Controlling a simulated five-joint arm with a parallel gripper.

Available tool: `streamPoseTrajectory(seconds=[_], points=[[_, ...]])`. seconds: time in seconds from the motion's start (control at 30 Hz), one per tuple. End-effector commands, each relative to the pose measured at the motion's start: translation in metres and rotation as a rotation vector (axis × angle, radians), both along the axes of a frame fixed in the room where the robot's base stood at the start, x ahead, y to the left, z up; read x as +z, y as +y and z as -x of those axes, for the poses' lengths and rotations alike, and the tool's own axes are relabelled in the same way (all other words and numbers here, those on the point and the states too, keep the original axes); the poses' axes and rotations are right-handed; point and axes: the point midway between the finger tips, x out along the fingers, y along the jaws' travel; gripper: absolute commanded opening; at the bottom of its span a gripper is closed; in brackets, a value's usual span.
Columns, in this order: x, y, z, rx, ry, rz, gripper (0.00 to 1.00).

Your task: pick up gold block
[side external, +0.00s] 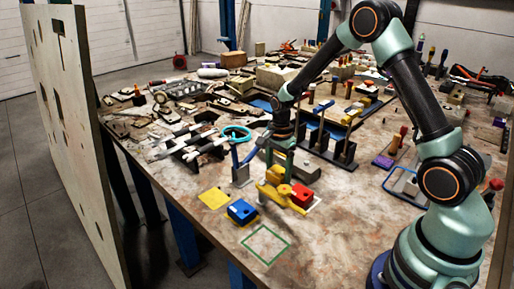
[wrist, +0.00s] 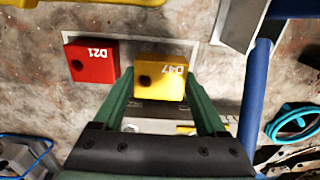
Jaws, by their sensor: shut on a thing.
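The gold block (wrist: 160,84), marked D47, is between the two green fingers of my gripper (wrist: 160,74) in the wrist view. My gripper is shut on it. In the side external view my gripper (side external: 279,160) points down, with the gold block (side external: 278,173) at its fingertips. The fingers hide part of the block's sides. I cannot tell whether its underside is clear of the table.
A red block (wrist: 92,62), marked D21, is close on the left in the wrist view. A blue block (side external: 240,211), a yellow square (side external: 214,198) and a green outline (side external: 265,244) are nearby. Tools crowd the table's back; its front is clearer.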

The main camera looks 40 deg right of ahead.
Motion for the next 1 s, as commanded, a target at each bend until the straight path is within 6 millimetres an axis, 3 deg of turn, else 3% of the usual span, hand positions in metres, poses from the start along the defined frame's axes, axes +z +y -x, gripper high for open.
streamPoseTrajectory(seconds=[0.6, 1.0], points=[[0.054, 0.000, 0.000, 0.000, -0.003, 0.000, 0.08], [0.058, 0.000, 0.000, 0.000, -0.001, 0.000, 0.08]])
